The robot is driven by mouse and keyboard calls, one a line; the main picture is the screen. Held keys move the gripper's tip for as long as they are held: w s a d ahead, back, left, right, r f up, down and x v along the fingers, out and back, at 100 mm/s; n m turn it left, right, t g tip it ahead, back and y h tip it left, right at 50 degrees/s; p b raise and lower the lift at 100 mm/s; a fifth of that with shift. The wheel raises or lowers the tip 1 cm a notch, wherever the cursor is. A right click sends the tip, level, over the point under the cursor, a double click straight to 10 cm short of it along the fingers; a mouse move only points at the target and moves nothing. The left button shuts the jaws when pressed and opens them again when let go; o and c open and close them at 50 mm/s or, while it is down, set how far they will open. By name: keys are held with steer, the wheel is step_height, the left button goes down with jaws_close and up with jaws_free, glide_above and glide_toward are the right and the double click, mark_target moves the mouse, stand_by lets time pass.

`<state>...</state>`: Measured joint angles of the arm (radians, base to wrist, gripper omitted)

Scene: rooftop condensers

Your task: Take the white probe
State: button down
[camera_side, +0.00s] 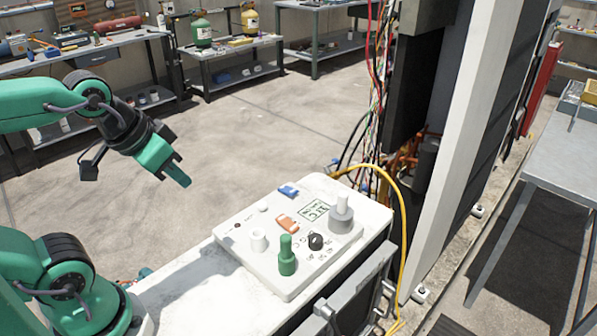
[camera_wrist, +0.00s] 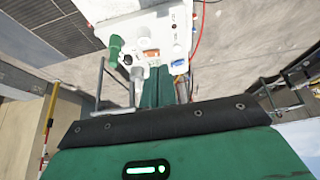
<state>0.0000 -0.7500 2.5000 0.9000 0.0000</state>
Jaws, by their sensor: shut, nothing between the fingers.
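A white panel (camera_side: 270,270) lies on the marble-like top of a cabinet. On it stand a grey post with a white upper end (camera_side: 341,205), a short plain white cylinder (camera_side: 258,241) and a green post (camera_side: 287,258). I cannot tell for sure which white piece is the probe. My gripper (camera_side: 178,174) is shut and empty, in the air left of the panel and above it. In the wrist view its green fingers (camera_wrist: 160,88) lie together below the panel (camera_wrist: 172,22). The green post (camera_wrist: 115,46) shows at their left.
An orange clip (camera_side: 288,223), a blue clip (camera_side: 288,190) and a black knob (camera_side: 316,241) sit on the panel among the posts. A yellow hose (camera_side: 404,210) arcs beside the panel's right. Tall cabinet walls stand at the right. The air between gripper and panel is clear.

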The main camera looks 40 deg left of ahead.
steer(key=c, duration=1.2)
jaws_free()
steer(key=shift+o, duration=0.2)
